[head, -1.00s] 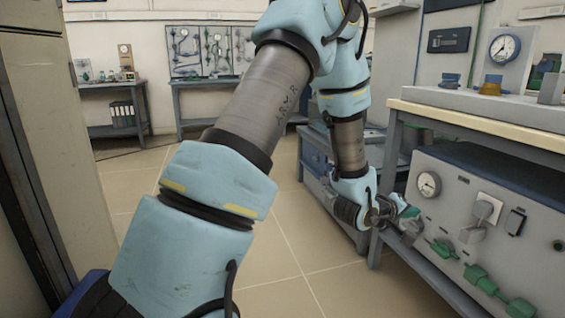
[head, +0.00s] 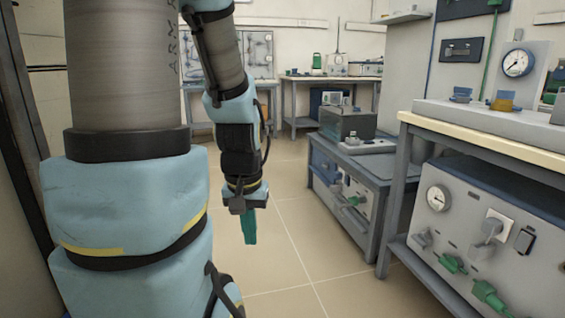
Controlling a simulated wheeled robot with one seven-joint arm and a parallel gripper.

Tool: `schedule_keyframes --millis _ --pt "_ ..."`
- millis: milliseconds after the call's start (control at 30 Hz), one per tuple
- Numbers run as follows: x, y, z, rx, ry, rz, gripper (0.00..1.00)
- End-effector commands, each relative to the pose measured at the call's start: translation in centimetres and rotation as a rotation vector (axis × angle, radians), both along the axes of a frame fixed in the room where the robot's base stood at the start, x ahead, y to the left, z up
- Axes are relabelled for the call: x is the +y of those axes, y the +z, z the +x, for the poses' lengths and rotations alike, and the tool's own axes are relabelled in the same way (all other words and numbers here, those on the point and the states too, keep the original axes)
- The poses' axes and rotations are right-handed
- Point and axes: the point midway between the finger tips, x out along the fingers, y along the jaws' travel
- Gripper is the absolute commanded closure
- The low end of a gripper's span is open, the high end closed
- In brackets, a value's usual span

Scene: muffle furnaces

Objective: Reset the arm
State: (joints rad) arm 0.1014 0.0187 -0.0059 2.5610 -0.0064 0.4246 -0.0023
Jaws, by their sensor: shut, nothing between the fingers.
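My arm, light blue and grey, fills the left part of the head view. Its forearm hangs down left of the middle, and my gripper (head: 249,240) points down at its end. The teal fingers are together with nothing between them. The gripper hangs in front of the tiled floor, apart from the benches and furnaces.
At the right, a grey furnace unit (head: 465,225) with a dial and green handles sits under a pale-topped bench (head: 480,133). A lower blue-grey bench (head: 373,160) stands further back. Tiled floor (head: 300,262) lies open between arm and benches. A cabinet edge is at the far left.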

Motion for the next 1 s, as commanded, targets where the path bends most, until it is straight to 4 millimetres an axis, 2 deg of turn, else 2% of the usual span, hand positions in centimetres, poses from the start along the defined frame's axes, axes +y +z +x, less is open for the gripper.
schedule_keyframes --millis 33,167,800,1000 --pt "0.0 2.3 0.0 0.000 0.000 0.000 1.00" --pt "0.0 5.7 0.0 -0.001 0.000 0.000 1.00" --pt "-0.1 25.8 0.1 -0.002 0.000 0.000 1.00" --pt "-0.1 30.7 0.1 -0.002 0.000 0.000 1.00"
